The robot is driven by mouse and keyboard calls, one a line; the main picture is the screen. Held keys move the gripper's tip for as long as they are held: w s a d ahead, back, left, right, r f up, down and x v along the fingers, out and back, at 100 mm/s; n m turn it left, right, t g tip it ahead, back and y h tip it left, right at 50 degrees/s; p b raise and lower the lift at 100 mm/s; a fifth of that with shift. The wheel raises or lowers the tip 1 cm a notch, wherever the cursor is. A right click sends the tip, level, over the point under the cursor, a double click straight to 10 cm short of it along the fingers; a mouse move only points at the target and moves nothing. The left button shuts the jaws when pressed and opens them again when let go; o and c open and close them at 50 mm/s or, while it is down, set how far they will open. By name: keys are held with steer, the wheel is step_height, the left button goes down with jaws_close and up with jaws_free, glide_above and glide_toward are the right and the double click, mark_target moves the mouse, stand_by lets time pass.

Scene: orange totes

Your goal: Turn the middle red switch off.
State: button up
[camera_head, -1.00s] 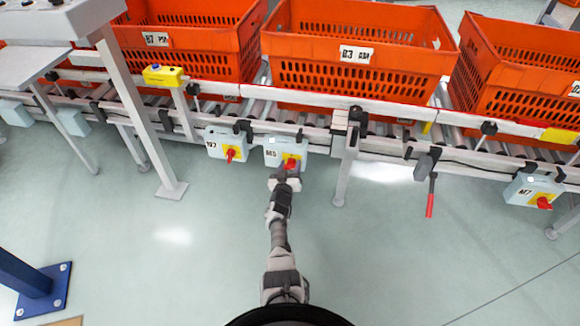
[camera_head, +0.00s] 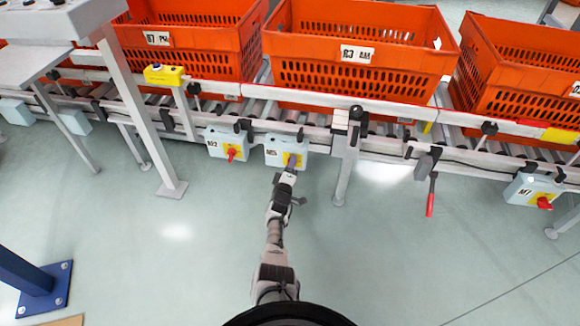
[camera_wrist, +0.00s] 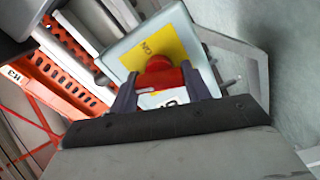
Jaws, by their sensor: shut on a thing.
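The middle switch is a pale grey-blue box (camera_head: 272,152) with a yellow plate, on the conveyor's front rail. My gripper (camera_head: 290,166) is at the front of it and hides most of its red knob in the head view. In the wrist view the red knob (camera_wrist: 160,76) stands in front of the yellow plate (camera_wrist: 157,50), between my two dark fingers (camera_wrist: 159,88), which are shut on it. The wrist is rolled, so the box looks tilted there. The knob's exact angle on the plate is hard to tell.
A similar switch box (camera_head: 216,145) is close on the left, and another (camera_head: 527,188) is far right. A lever with a red handle (camera_head: 430,198) hangs between. A support leg (camera_head: 345,175) stands right of my gripper. Orange totes (camera_head: 350,70) sit above; the floor in front is open.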

steer(key=shift+f+n, duration=0.1)
steer(key=shift+n, duration=1.7)
steer(key=o, duration=1)
steer(key=shift+c, duration=0.2)
steer(key=p+v, duration=0.7)
steer(key=v, duration=0.7)
steer(key=shift+p, duration=0.4)
steer(key=shift+w, duration=0.1)
